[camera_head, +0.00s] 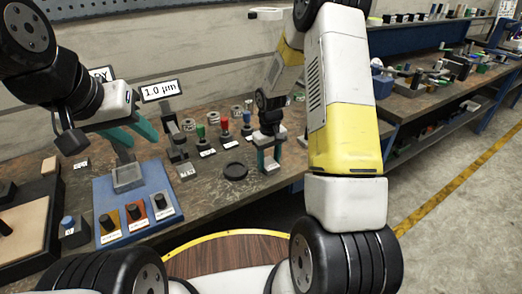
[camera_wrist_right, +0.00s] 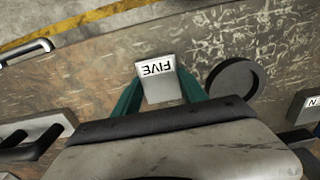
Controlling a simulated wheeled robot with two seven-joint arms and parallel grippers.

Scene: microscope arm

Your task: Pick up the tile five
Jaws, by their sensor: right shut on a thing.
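The tile five (camera_wrist_right: 157,88) is a small grey tile with a white label reading FIVE, upside down in the right wrist view. My right gripper (camera_wrist_right: 158,99) has its teal fingers on both sides of the tile and is shut on it. In the head view my right gripper (camera_head: 268,158) is low at the bench, left of the white and yellow arm, with the tile (camera_head: 270,166) between its fingers. I cannot tell whether the tile touches the bench. My left gripper (camera_head: 131,137) is open, its teal fingers apart above a blue board (camera_head: 104,190).
A black round dish (camera_head: 235,171) lies on the bench (camera_head: 207,182) left of my right gripper; it also shows in the right wrist view (camera_wrist_right: 233,79). Several small labelled tiles and coloured knobs stand behind. A grey block (camera_head: 127,178) and dark knobs are on the blue board.

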